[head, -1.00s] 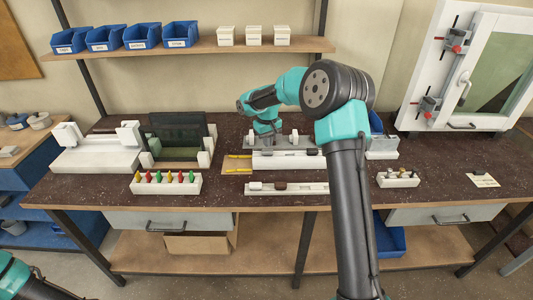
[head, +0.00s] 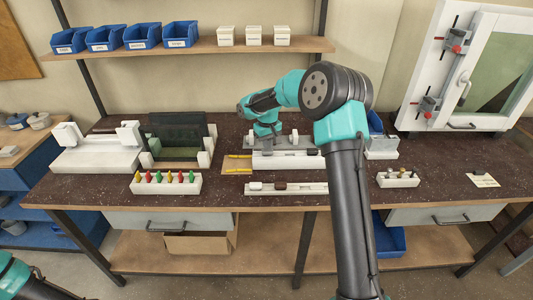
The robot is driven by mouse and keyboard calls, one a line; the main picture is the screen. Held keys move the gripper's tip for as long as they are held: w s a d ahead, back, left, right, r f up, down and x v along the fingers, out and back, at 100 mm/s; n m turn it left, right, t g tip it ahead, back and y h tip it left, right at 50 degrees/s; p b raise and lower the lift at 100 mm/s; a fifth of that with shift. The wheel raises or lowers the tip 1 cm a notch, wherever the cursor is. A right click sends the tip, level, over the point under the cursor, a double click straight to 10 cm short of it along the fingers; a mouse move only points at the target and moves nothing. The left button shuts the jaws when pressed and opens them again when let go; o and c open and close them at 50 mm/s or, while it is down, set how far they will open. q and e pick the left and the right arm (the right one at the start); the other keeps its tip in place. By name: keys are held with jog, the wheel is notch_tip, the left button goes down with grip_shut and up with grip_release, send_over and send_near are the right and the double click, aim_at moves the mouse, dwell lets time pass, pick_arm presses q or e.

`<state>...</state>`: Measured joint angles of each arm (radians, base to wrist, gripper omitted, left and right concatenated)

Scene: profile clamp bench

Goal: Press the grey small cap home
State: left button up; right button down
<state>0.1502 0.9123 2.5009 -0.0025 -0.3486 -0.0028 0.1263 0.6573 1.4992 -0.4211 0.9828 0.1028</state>
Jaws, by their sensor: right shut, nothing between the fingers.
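My right gripper (head: 268,140) is shut and empty, with its fingers pointing down at the grey fixture (head: 308,142) at the back middle of the bench. Its fingertips are small here, and I cannot tell whether they touch anything. Small light pieces stand on the fixture beside the fingers. A white block (head: 285,161) lies just in front of it. I cannot pick out the grey small cap for certain at this size; the gripper and arm may hide it. My left gripper is out of view; only part of that arm shows at the bottom left.
A white tray (head: 305,189) in front holds a white and a dark brown piece. A rack (head: 166,187) of coloured pegs stands left, a small white holder (head: 398,182) right. My right arm covers part of the bench. The dark bench front right has free room.

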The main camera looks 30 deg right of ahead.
jog(key=shift+f, duration=0.9)
dwell(1.3)
jog(key=shift+r, duration=0.15)
jog(key=shift+r, duration=3.4)
jog(key=shift+a, duration=0.1)
